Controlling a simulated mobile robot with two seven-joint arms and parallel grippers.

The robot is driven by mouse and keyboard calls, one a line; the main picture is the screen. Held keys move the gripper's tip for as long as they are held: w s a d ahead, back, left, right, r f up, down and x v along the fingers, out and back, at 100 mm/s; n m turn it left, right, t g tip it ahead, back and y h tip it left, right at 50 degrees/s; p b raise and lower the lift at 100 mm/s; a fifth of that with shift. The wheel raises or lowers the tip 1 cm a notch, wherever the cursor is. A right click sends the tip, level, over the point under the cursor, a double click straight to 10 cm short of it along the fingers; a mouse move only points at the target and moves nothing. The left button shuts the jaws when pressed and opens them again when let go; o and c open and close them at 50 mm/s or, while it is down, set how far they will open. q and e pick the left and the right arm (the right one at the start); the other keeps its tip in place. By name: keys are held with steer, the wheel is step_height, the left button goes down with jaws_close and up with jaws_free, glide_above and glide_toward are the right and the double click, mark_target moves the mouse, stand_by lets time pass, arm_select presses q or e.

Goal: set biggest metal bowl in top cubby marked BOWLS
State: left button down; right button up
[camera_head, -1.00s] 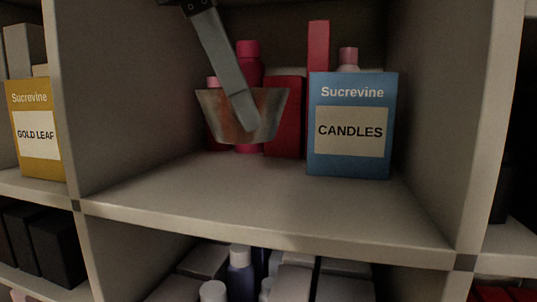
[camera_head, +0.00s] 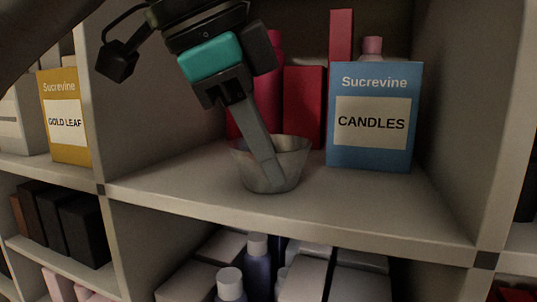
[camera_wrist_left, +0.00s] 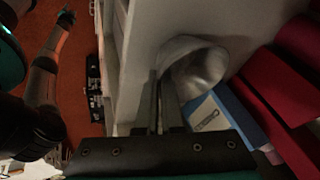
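A small grey metal bowl (camera_head: 272,180) stands upright at or just above the floor of the middle cubby, left of the blue box; contact with the shelf is hard to judge. The bowl (camera_wrist_left: 207,65) also shows in the left wrist view, at the fingertips. My left gripper (camera_head: 268,172) reaches down from the upper left, its fingers close together at the bowl's wall and shut on it. Its fingers show in the left wrist view (camera_wrist_left: 162,100). A dark arm at the left of that view may be my right one; its gripper is unclear. No BOWLS label shows.
The cubby also holds a blue CANDLES box (camera_head: 372,118), a red box (camera_head: 304,105) and pink bottles behind. A yellow GOLD LEAF box (camera_head: 65,115) is in the left cubby. Bottles and boxes fill the cubby below. The shelf front (camera_head: 330,215) is clear.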

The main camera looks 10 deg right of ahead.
arm_select(q)
steer(key=c, duration=1.2)
jaws_free()
steer(key=shift+a, duration=0.15)
steer(key=shift+c, duration=0.2)
steer(key=shift+o, duration=1)
steer(key=shift+r, duration=0.1)
steer(key=v, duration=1.2)
